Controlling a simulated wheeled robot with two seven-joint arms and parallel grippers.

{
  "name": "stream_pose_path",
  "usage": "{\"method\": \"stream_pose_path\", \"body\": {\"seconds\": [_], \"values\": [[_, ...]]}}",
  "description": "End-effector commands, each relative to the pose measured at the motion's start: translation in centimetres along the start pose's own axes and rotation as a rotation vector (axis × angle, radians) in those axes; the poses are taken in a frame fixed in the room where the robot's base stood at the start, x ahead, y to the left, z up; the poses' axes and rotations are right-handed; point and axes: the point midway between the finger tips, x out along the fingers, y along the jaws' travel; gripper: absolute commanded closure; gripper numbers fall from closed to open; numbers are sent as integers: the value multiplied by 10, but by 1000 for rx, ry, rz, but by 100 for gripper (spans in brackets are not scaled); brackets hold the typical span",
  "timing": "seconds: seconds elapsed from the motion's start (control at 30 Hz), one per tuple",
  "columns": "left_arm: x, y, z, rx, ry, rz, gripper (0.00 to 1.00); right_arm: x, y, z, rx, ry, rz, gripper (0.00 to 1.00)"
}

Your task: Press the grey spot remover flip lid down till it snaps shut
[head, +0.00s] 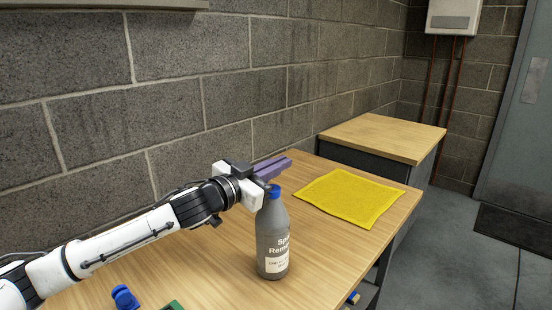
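The grey spot remover bottle (270,240) stands upright on the wooden table, with a white label facing me. Its blue cap (274,192) shows at the top. Whether the flip lid is raised or down I cannot tell, as the gripper hides part of the top. My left gripper (275,167) has purple fingers lying close together with nothing seen between them. It is just above and behind the cap in the picture; I cannot tell if it touches. My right gripper is not in view.
A yellow cloth (350,197) lies on the wooden table (215,275) right of the bottle. A blue object (124,297) and a green one (173,306) are at the near left edge. A block wall runs behind; a wood-topped cabinet (380,137) stands beyond.

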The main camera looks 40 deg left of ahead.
Motion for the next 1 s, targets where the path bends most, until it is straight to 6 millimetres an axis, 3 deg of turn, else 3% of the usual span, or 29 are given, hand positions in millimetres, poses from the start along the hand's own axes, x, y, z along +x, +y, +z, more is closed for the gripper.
{"method": "stream_pose_path", "body": {"seconds": [0.3,0.83,0.93,1.0], "values": [[0,5,-1,128,1,1,100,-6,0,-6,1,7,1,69],[0,6,0,153,2,0,100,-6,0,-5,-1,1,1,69],[0,6,0,153,2,0,80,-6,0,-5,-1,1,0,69],[0,6,0,153,2,0,77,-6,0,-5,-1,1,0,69]]}}
